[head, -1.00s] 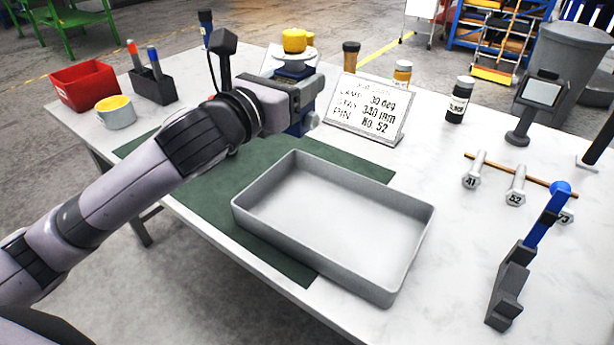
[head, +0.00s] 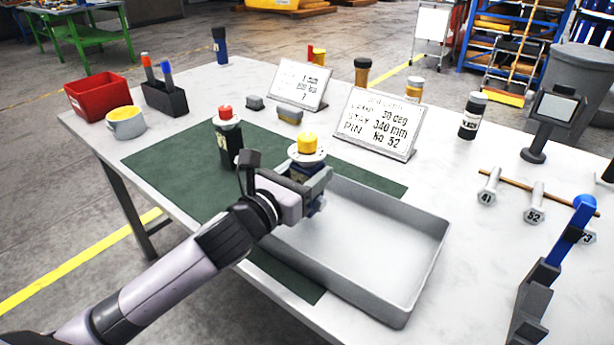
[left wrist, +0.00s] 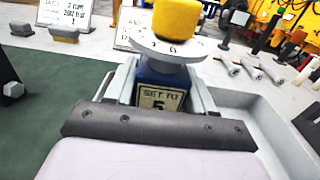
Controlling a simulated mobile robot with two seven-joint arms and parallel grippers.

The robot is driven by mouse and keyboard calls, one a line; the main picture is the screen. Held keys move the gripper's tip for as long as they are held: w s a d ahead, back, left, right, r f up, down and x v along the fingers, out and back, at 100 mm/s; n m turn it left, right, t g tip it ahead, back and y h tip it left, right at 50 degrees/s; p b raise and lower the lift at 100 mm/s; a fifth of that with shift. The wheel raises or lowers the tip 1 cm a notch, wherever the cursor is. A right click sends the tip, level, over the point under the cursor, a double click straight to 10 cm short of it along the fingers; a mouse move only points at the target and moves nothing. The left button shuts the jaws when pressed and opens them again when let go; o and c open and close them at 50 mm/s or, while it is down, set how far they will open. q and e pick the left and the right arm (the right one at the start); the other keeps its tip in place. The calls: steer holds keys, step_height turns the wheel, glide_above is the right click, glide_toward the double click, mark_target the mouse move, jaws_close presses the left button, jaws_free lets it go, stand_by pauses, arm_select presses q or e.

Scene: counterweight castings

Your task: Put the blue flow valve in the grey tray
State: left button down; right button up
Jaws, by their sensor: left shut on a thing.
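The blue flow valve (head: 307,156) has a yellow knob on a white dial. Its blue body, with a "SET TO 5" label, shows in the left wrist view (left wrist: 165,80). My left gripper (head: 312,184) is shut on the valve's body and holds it roughly upright over the left back part of the grey tray (head: 425,278). The tray also shows at the right of the left wrist view (left wrist: 268,125). The valve's lower end is hidden, so I cannot tell its gap from the tray floor. The tray's visible floor is empty.
A dark valve with a red knob (head: 229,142) stands on the green mat (head: 170,165), left of my gripper. Two sign cards (head: 376,125) stand behind the tray. Numbered bolts (head: 535,205) and a blue-handled tool (head: 545,270) are to the right.

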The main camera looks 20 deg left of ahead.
arm_select(q)
steer(key=shift+f, duration=0.1)
steer(key=shift+f, duration=0.55)
steer(key=shift+c, duration=2)
jaws_free()
steer(key=shift+f, duration=0.1)
